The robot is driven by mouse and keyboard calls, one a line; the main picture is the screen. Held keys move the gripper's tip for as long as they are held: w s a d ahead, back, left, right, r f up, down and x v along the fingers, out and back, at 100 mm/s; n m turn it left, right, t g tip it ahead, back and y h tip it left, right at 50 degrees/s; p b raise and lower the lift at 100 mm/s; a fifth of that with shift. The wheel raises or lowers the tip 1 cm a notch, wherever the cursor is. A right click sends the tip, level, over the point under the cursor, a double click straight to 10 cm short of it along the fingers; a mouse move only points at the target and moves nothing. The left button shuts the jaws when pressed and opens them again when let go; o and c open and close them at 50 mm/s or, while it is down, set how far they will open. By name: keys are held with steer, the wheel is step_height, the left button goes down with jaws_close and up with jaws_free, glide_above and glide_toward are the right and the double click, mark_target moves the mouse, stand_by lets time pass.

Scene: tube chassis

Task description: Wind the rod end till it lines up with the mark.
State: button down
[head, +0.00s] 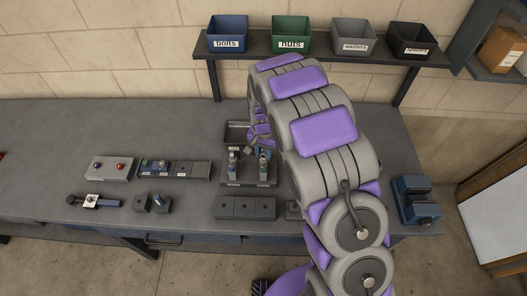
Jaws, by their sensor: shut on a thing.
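A small dark fixture (249,183) stands on the bench with two upright parts and light labels along its front, too small to read. The left upright (232,165) is clear of my gripper. The right upright (264,160), which I take for the rod end, has a green patch. My gripper (262,143) reaches down over it with purple fingers, shut on its top. The fingertips are small and partly hidden by my arm, so the contact is not clear. I cannot make out the mark.
A dark tray (238,132) sits behind the fixture. A grey button box (110,167), a long dark block (244,207) and small parts lie left and in front. A blue vise (417,201) stands right. Labelled bins (290,34) line the shelf.

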steer(key=shift+n, duration=0.6)
steer(key=shift+f, duration=0.1)
steer(key=n, duration=0.4)
steer(key=shift+s, duration=0.1)
steer(key=shift+n, duration=0.5)
steer(key=n, duration=0.4)
steer(key=shift+p, duration=0.4)
steer(key=shift+n, duration=0.6)
steer(key=n+p, duration=0.1)
steer(key=n, duration=0.4)
